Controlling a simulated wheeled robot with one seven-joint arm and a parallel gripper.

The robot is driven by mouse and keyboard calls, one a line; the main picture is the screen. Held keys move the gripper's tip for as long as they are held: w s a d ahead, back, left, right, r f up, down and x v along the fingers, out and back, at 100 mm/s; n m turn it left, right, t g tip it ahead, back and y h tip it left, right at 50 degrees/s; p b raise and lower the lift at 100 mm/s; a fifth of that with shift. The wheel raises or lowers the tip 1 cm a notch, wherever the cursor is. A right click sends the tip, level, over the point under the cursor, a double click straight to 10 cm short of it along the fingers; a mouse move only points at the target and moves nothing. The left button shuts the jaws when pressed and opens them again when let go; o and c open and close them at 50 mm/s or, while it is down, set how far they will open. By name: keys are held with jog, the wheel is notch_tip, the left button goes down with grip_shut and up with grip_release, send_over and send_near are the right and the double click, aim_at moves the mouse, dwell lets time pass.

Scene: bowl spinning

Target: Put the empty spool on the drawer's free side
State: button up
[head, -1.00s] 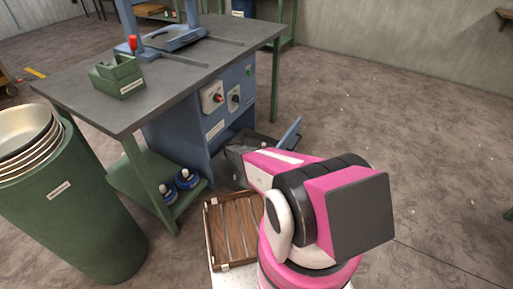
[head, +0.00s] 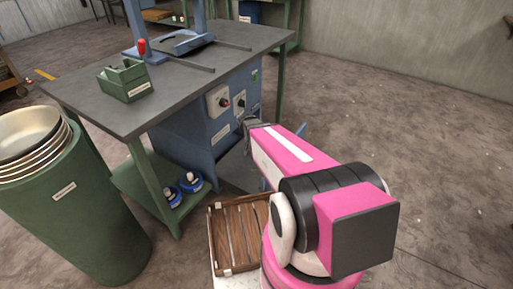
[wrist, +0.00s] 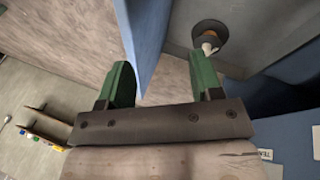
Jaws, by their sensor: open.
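My gripper (wrist: 161,62) is open, with its two green fingers apart and nothing gripped between them. In the head view my gripper (head: 250,124) is at the blue cabinet's front, mostly hidden by my arm. The open drawer shows in the wrist view with a grey floor (wrist: 180,35) and a blue front panel (wrist: 144,35). The panel appears between the fingers. A dark round piece (wrist: 210,35) with a pale stub lies in the drawer, beyond the right finger. I cannot tell whether it is the empty spool. My arm hides most of the drawer in the head view.
A dark-topped workbench (head: 150,105) holds a green box (head: 124,80). Blue round items (head: 190,182) sit on its lower shelf. A slatted wooden tray (head: 238,235) is near my base. A green bin (head: 75,215) with stacked bowls (head: 30,135) stands left. Floor at right is clear.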

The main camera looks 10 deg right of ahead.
jog(key=s+a+r+n+y, duration=0.4)
jog(key=s+r+n, duration=0.1)
jog(key=s+r, duration=0.5)
jog(key=shift+s+a+y, duration=0.15)
jog(key=shift+a+y, duration=0.25)
